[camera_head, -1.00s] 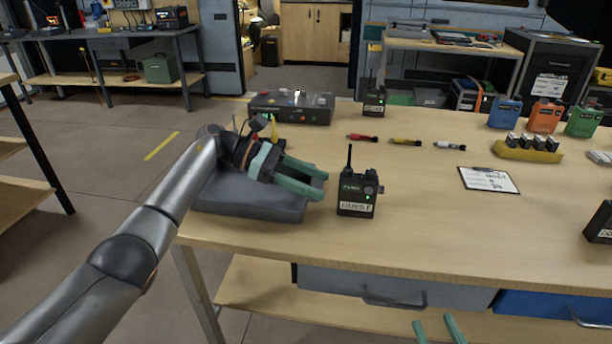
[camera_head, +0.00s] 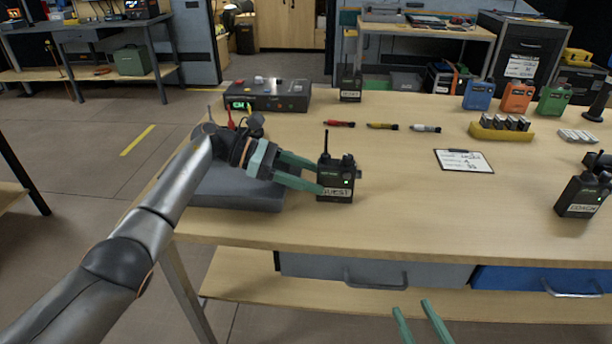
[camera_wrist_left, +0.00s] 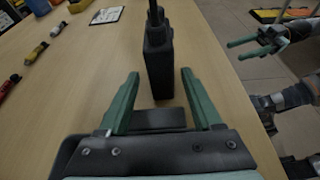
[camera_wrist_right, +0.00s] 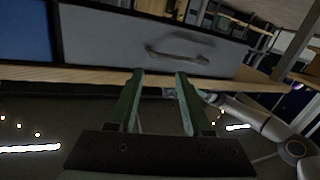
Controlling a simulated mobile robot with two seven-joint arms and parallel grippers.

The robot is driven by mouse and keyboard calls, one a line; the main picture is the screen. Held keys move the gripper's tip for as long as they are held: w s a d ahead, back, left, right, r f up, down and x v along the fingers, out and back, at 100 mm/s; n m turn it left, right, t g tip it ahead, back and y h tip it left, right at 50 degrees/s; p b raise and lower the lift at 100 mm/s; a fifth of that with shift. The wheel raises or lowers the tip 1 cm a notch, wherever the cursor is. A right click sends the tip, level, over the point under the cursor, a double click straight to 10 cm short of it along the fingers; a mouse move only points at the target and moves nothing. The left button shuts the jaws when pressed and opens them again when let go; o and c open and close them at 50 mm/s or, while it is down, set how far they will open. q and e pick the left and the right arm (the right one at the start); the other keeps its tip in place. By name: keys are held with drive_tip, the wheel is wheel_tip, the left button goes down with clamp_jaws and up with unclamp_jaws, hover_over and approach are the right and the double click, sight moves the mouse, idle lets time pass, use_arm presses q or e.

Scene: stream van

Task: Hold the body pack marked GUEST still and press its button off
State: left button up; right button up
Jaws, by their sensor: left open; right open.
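The body pack marked GUEST (camera_head: 336,182) stands upright on the workbench, black with an antenna and a small green light on its front. My left gripper (camera_head: 318,178) is open at its left side, the fingers reaching toward it; one finger passes near its label. In the left wrist view the pack (camera_wrist_left: 158,62) stands just beyond and between the two open fingertips (camera_wrist_left: 160,80); I cannot tell whether they touch it. My right gripper (camera_head: 415,308) is open and empty, low in front of the bench drawers. It also shows in the right wrist view (camera_wrist_right: 156,80).
A body pack marked COACH (camera_head: 582,194) stands at the right, and another pack (camera_head: 349,84) at the back. A clipboard (camera_head: 463,160) lies to the right. A grey pad (camera_head: 235,188) lies under my left arm. Bench space right of GUEST is clear.

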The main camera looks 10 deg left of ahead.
use_arm(q)
drive_tip(key=shift+b+x, duration=0.75)
drive_tip(key=shift+x, duration=0.45)
drive_tip(key=shift+d, duration=0.15)
use_arm(e)
wheel_tip(320, 180, up, 11)
drive_tip(key=s+n+t+y, duration=0.1)
drive_tip(key=n+t+y, duration=0.1)
drive_tip(key=t+y, duration=0.1)
drive_tip(key=shift+a+f+n+t, duration=0.15)
drive_tip(key=shift+a+n+t, duration=0.2)
drive_tip(key=shift+t, duration=0.15)
use_arm(q)
clamp_jaws()
use_arm(e)
clamp_jaws()
use_arm(q)
drive_tip(key=shift+f, duration=0.1)
use_arm(e)
drive_tip(key=shift+s, duration=0.1)
idle(0.4)
